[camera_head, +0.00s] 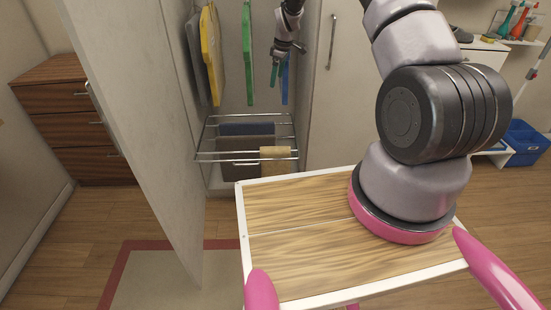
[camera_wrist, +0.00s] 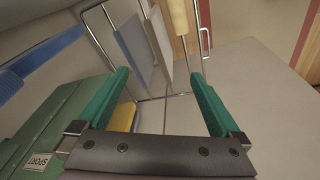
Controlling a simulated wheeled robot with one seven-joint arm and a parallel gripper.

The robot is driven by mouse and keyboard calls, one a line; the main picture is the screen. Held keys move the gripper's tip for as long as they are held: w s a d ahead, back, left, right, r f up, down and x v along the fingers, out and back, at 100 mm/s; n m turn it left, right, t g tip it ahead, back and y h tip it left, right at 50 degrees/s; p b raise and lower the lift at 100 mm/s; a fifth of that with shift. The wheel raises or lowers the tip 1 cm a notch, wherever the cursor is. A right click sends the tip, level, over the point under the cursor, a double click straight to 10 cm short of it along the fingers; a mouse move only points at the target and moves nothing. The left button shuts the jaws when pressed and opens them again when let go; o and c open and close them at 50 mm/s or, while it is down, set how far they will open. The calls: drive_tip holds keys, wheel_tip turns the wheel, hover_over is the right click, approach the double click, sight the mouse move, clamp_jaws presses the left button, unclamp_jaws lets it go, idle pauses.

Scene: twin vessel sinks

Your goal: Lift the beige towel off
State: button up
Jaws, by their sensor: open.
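The beige towel (camera_head: 275,153) hangs over the front right of the wire towel rack (camera_head: 215,157) in the open cupboard. In the wrist view it is the cream strip (camera_wrist: 184,30) near the top, on the rack bars. My gripper (camera_head: 279,74) is inside the cupboard, above the rack and apart from the towel. In the wrist view its two green fingers (camera_wrist: 160,78) are spread wide with nothing between them. The towel lies beyond the fingertips, toward the right finger.
A blue towel (camera_head: 246,129) and a grey-brown towel (camera_head: 235,143) share the rack. Yellow (camera_head: 211,55), green (camera_head: 247,55) and blue (camera_head: 285,88) flat pieces hang above it. The open door (camera_head: 140,110) stands at left, another door (camera_head: 330,90) at right.

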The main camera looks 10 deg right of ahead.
drive_tip(key=n, duration=0.2)
hover_over(277, 148)
drive_tip(key=w, duration=0.3)
drive_tip(key=s+d+f+x, duration=0.1)
drive_tip(key=s+d+x, duration=0.1)
drive_tip(key=x, duration=1)
drive_tip(key=s+f+n, duration=0.1)
drive_tip(key=f, duration=0.5)
drive_tip(key=s+f+g, duration=0.1)
drive_tip(key=f, duration=0.6)
drive_tip(key=s+a+f+n, duration=0.1)
drive_tip(key=f, duration=0.5)
drive_tip(key=shift+a+f+n+g, duration=0.1)
drive_tip(key=shift+f+n+g, duration=0.2)
drive_tip(key=shift+f, duration=0.1)
drive_tip(key=f, duration=0.4)
drive_tip(key=shift+d+f, duration=0.25)
drive_tip(key=shift+d, duration=0.05)
drive_tip(key=shift+w+a+f, duration=0.1)
drive_tip(key=shift+f, duration=0.8)
clamp_jaws()
